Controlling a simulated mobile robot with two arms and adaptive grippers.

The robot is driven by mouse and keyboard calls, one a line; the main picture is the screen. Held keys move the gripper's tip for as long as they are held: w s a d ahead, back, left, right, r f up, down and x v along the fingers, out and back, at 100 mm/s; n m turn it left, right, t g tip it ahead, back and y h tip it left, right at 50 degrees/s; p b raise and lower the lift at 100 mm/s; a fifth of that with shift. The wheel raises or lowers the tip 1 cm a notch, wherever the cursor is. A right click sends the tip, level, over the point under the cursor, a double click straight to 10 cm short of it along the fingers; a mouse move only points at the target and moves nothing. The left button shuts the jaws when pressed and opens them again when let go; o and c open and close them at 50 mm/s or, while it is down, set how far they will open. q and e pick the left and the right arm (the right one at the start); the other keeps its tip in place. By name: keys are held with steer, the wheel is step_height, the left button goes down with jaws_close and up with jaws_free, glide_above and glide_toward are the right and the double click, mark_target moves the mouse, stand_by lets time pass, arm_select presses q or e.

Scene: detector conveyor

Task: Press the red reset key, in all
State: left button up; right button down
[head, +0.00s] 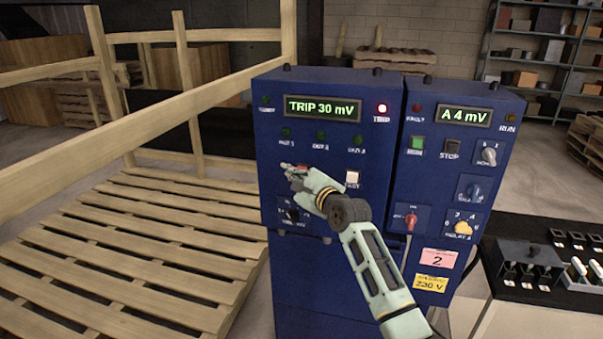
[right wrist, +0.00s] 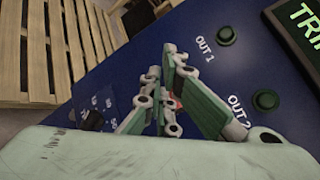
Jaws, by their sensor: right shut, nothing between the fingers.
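The blue detector cabinet (head: 325,225) has a lit display (head: 322,108) reading TRIP 30 mV and a glowing red TRIP lamp (head: 382,108). My right gripper (head: 288,170) is shut and empty, in front of the cabinet's left half, below the OUT lamps. A small red patch, likely the red reset key (right wrist: 172,102), shows between the fingers in the right wrist view, mostly hidden by them. Whether the fingertips touch it I cannot tell. The right gripper (right wrist: 161,62) fills the middle of that view. My left gripper is not in view.
A pale button (head: 352,178) sits right of my gripper, and a dark knob (head: 291,215) below it. The neighbouring blue cabinet (head: 440,190) shows A 4 mV. Wooden pallets (head: 130,250) and rails stand left; a black bench (head: 540,275) stands right.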

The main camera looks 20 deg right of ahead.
steer(key=shift+w+d, duration=0.1)
steer(key=shift+w+d, duration=0.15)
steer(key=shift+w, duration=0.1)
steer(key=shift+w+d+b, duration=0.35)
steer(key=shift+w+b, duration=0.05)
steer(key=shift+w, duration=0.05)
stand_by(0.9)
steer(key=s+a+p, duration=0.1)
steer(key=p, duration=0.1)
steer(key=shift+s+p, duration=0.3)
stand_by(0.5)
